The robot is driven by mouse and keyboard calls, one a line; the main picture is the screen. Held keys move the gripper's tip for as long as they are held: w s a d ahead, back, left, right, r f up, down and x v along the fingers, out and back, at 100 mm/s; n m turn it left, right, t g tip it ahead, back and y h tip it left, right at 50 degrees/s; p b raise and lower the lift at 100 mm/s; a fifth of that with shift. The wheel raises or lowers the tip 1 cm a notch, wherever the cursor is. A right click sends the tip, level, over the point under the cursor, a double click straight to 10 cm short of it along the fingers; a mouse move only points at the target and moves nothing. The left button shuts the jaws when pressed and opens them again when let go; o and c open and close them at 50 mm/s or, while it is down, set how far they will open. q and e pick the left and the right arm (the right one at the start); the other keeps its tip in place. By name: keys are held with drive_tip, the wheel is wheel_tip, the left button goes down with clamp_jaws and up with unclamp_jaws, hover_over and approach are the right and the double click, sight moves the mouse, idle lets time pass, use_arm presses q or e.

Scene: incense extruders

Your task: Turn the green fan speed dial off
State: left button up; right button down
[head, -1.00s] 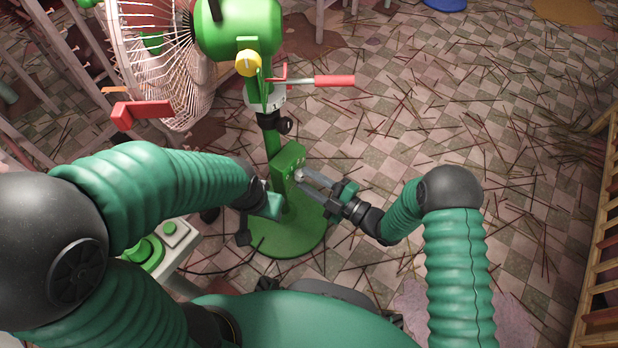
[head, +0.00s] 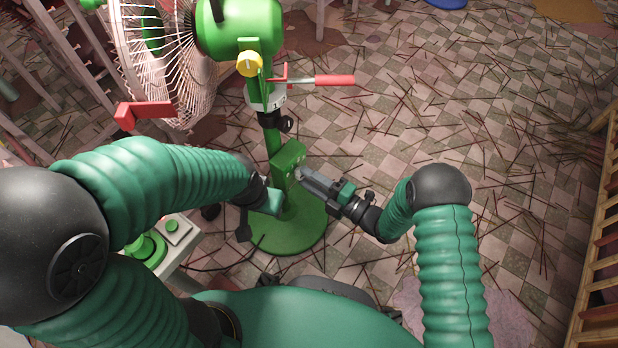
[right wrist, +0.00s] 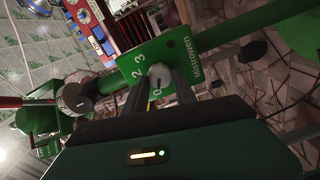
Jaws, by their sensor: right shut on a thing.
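The green fan (head: 240,28) stands on a round green base (head: 312,225). Its green control box (head: 288,156) sits low on the post. The small pale grey speed dial (head: 299,173) is on the box's face; in the right wrist view the dial (right wrist: 159,74) has 0, 2 and 3 printed around it. My right gripper (head: 302,175) is shut on the dial, its fingers on either side. The fingers partly hide the dial, and I cannot tell its setting for sure. My left gripper (head: 264,203) is just left of the post, its jaw opening unclear.
The white wire fan guard (head: 165,65) is at the upper left. A red-handled lever (head: 333,81) sticks out right from the fan. A white box with green buttons (head: 172,240) stands at the lower left. Thin sticks litter the tiled floor. A wooden rail (head: 598,240) is at the right edge.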

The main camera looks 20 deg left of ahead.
drive_tip(key=shift+s+f, duration=0.2)
drive_tip(key=shift+f, duration=0.1)
drive_tip(key=c, duration=1.3)
unclamp_jaws()
drive_tip(key=o, duration=0.3)
drive_tip(key=shift+w+r, duration=0.1)
drive_tip(key=shift+r, duration=0.05)
drive_tip(key=shift+d, duration=0.1)
drive_tip(key=p+v, duration=0.7)
drive_tip(key=v, duration=0.9)
drive_tip(key=shift+d, duration=0.35)
